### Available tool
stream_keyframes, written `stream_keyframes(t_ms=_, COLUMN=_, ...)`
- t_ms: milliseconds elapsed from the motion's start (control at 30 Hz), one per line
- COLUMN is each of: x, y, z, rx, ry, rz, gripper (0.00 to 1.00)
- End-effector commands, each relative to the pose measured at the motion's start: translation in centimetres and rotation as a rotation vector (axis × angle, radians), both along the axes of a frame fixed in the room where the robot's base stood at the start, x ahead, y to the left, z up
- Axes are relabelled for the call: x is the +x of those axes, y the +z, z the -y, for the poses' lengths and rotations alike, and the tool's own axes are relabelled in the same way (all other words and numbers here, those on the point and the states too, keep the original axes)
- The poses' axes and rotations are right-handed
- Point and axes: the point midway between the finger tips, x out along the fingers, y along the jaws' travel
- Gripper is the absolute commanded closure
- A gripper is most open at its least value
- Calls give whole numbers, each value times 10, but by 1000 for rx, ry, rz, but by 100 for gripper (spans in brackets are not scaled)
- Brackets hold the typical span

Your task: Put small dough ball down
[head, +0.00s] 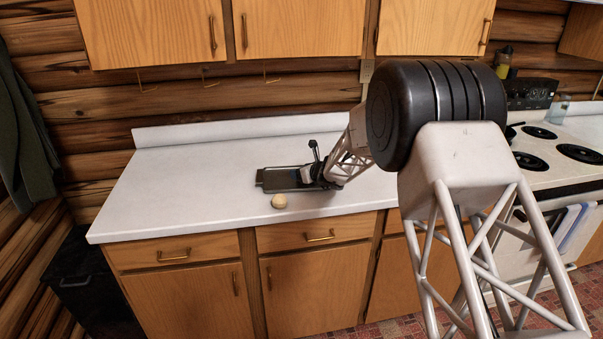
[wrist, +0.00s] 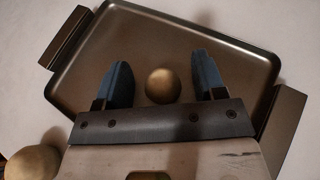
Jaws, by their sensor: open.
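A small dough ball (wrist: 162,86) lies on the dark metal baking tray (wrist: 143,40), between the fingers of my gripper (wrist: 160,82) in the wrist view. Gaps show on both sides of the ball, and the blue fingers are open. In the head view my gripper (head: 308,172) is over the tray (head: 272,180) on the white counter; the small ball is hidden there behind the gripper. A larger dough ball (head: 279,201) sits on the counter just in front of the tray. It also shows at the lower left of the wrist view (wrist: 33,163).
The white counter (head: 190,185) is clear to the left of the tray. The tray has raised rims and dark end handles (wrist: 68,38). A stove (head: 560,150) stands at the right, and wooden cabinets (head: 290,25) hang above the counter.

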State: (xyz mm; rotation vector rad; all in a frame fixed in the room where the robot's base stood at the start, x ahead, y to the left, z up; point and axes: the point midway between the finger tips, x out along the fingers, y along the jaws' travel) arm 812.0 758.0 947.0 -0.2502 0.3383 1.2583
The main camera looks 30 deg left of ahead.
Motion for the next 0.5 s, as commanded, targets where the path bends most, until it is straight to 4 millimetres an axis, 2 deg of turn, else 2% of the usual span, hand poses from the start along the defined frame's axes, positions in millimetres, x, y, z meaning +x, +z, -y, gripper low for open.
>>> stream_keyframes(t_ms=267, x=-3, y=8, z=10, rx=1, ry=0, rz=1, gripper=36)
stream_keyframes(t_ms=500, x=-9, y=16, z=32, rx=1, ry=-1, rz=1, gripper=36)
